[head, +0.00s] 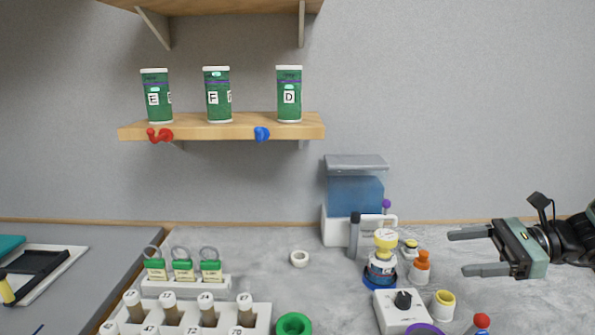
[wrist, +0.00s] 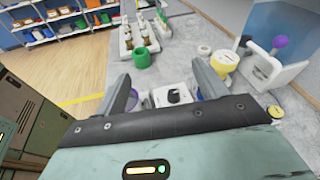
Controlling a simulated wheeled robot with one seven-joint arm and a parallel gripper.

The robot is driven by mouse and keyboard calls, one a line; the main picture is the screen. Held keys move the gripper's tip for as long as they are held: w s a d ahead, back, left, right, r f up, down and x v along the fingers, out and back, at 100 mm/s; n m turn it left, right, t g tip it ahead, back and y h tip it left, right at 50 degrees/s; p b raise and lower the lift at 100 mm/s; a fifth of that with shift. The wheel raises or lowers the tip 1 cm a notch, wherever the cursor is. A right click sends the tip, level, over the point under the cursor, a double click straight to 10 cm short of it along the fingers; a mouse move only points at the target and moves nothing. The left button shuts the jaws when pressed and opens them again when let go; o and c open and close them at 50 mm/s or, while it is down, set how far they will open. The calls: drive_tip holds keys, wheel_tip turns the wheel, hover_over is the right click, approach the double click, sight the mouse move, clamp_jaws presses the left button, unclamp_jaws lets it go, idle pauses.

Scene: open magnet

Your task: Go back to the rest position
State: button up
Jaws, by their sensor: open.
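My gripper (head: 480,252) is at the right of the head view, above the right part of the grey bench, with its two fingers apart and pointing left. It is open and nothing is between the fingers. In the wrist view my gripper (wrist: 162,97) fills the lower part, its fingers spread over the bench. Behind them a white box with a black knob (wrist: 179,96) shows; it also stands at the front of the bench in the head view (head: 400,311).
Near my gripper stand an orange-capped bottle (head: 421,268), a yellow-topped bottle (head: 381,268) and a blue-and-white device (head: 355,200). A vial rack (head: 262,320) and a green ring (head: 294,324) are at the front. A wall shelf (head: 222,131) holds three green cans. The bench behind the ring is fairly clear.

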drive_tip(key=s+a+f+n+g+h+b, duration=0.1)
drive_tip(key=s+a+f+n+h+b, duration=0.2)
drive_tip(key=s+a+n+h, duration=0.4)
drive_tip(key=s+a+f+n+g+h+b, duration=0.2)
drive_tip(key=s+a+f+n+h+b, duration=0.2)
drive_tip(key=s+a+n, duration=0.7)
drive_tip(key=s+f+n+h, duration=0.2)
drive_tip(key=s+n, duration=0.3)
drive_tip(key=n, duration=0.3)
drive_tip(key=shift+f+n+h, duration=0.3)
drive_tip(key=shift+n+h, duration=0.1)
drive_tip(key=shift+h, duration=0.3)
